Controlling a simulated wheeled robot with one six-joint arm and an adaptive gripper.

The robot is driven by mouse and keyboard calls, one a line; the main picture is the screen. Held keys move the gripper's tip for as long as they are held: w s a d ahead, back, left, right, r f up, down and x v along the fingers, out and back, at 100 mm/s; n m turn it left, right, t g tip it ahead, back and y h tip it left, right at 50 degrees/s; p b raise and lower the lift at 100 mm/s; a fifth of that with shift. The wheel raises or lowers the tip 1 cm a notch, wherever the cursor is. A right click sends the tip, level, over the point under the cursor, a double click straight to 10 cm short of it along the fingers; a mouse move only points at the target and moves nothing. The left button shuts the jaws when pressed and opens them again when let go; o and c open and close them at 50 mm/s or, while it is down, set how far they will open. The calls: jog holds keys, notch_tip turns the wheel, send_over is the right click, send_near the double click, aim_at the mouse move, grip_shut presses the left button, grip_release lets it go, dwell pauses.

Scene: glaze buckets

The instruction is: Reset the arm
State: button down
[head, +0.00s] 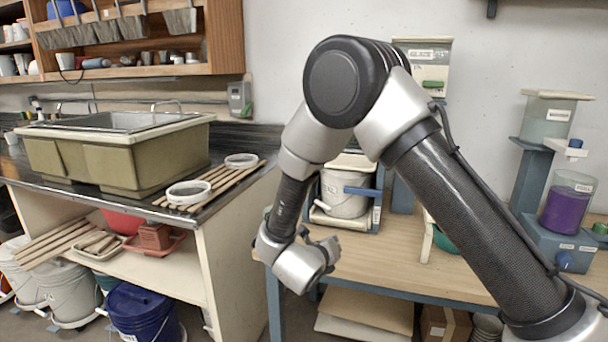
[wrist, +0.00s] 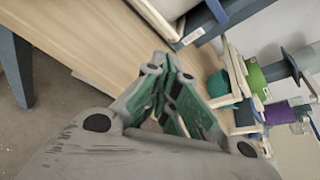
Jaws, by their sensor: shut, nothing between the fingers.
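My arm is folded across the head view, with its elbow high in the middle. My gripper (head: 330,248) hangs low at the left front of the wooden table and is partly hidden behind the wrist. In the wrist view my gripper (wrist: 168,68) has its green-padded fingers drawn together at the tips, with nothing held. It is over or beside the table edge; its exact height is unclear.
A wooden table (head: 398,262) bears a white bucket (head: 345,193) in a stand, and a purple container (head: 566,210) on a blue stand at right. A counter with an olive sink (head: 150,165) and two white-rimmed bowls (head: 188,192) is at left. Floor shows between them.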

jog(key=s+a+f+n+g+y, duration=0.65)
jog(key=a+n+y, duration=0.2)
jog(key=n, duration=1.05)
jog(key=s+d+r+n+h, duration=0.1)
jog(key=s+d+r+n, duration=0.4)
jog(key=s+d+r, duration=0.3)
jog(key=s+d+r+n+g+h, duration=0.1)
jog(key=s+d+r+n, duration=0.4)
jog(key=d, duration=1.1)
jog(key=s+d+r+n+h, duration=0.1)
jog(key=s+d+r+n, duration=0.4)
jog(key=s+d+r, duration=0.6)
notch_tip(320, 180, up, 5)
jog(key=shift+d+r+n+g, duration=0.1)
jog(key=shift+d+n+g, duration=0.25)
jog(key=shift+d, duration=0.55)
